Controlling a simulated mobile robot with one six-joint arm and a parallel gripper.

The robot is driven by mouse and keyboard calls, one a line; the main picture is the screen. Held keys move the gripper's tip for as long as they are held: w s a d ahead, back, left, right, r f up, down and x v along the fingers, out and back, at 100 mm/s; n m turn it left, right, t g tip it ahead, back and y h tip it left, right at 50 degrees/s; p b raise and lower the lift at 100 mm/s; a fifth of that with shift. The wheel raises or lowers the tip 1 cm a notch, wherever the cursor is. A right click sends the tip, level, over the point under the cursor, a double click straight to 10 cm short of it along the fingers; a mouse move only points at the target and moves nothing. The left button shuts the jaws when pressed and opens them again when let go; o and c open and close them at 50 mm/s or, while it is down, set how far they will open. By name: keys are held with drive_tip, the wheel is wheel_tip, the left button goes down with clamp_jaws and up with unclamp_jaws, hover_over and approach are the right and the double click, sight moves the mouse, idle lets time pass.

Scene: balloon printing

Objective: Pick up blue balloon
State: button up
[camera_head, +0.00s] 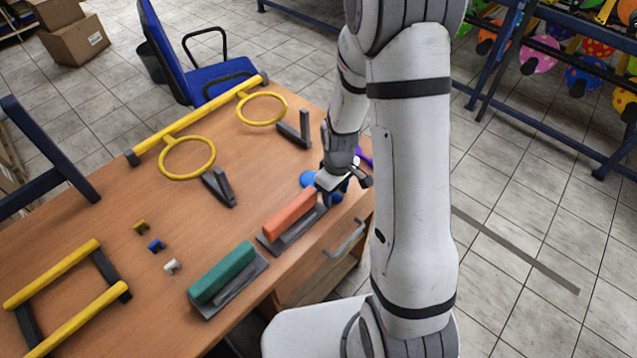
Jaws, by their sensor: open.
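A flat blue thing, which looks like the blue balloon (308,179), lies on the wooden table near its right edge. My gripper (330,202) points down over it and hides part of it. More blue shows just beside the fingers. The jaws are open, and nothing is clearly seen held between them. I cannot tell whether the fingers touch the balloon.
An orange-handled block (290,215) and a green-handled block (222,273) lie close by on the table (115,220). A purple thing (364,154) is partly hidden behind my arm. Yellow rings (187,140) stand further back. Small clips lie at left.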

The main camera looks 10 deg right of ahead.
drive_tip(key=shift+f, duration=0.3)
drive_tip(key=shift+c, duration=0.2)
drive_tip(key=c, duration=0.8)
drive_tip(key=shift+r, duration=0.15)
